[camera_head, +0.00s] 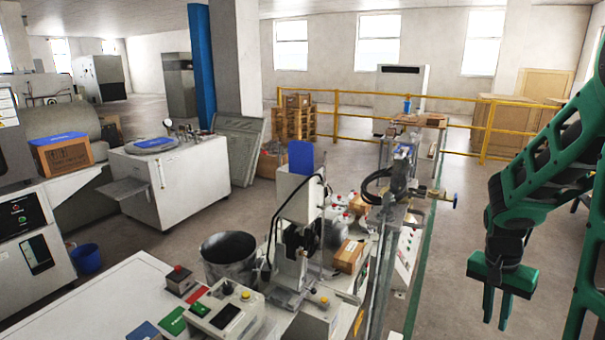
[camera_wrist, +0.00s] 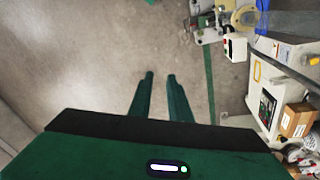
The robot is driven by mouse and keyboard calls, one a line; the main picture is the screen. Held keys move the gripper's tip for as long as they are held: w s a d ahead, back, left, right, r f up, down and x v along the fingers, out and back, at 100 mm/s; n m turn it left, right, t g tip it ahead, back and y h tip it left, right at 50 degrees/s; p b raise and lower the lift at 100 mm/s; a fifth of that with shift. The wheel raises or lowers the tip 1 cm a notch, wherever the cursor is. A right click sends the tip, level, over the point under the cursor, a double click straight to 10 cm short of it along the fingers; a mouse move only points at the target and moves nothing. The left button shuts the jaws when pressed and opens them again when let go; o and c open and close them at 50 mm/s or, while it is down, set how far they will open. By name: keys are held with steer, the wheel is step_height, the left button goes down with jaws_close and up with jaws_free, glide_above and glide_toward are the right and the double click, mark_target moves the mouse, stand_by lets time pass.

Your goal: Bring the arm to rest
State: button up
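My green arm (camera_head: 550,160) hangs at the right of the head view, bent at the elbow. My gripper (camera_head: 496,308) points downward over the floor to the right of the bench. Its two fingers stand a small way apart with nothing between them. In the wrist view the gripper (camera_wrist: 161,76) shows the same narrow gap, with bare grey floor beyond the fingertips. The gripper touches nothing.
A white bench (camera_head: 105,305) with a test machine (camera_head: 292,215) and a cardboard box (camera_head: 349,256) stands left of my arm. A yellow railing (camera_head: 345,115) runs behind. The floor (camera_head: 445,285) around my gripper is clear. The bench equipment also shows at right in the wrist view (camera_wrist: 265,105).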

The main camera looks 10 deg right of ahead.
steer(key=s+a+r+n, duration=0.1)
steer(key=s+a+r, duration=0.2)
steer(key=s, duration=0.2)
steer(key=s+a+r+n+y, duration=0.1)
steer(key=s+a+r+n, duration=0.1)
steer(key=s, duration=0.4)
steer(key=s+a+r+n+t+y, duration=0.1)
steer(key=s+a+r+n, duration=0.1)
steer(key=s+a+r, duration=0.2)
steer(key=shift+s+r, duration=0.8)
steer(key=shift+s, duration=0.15)
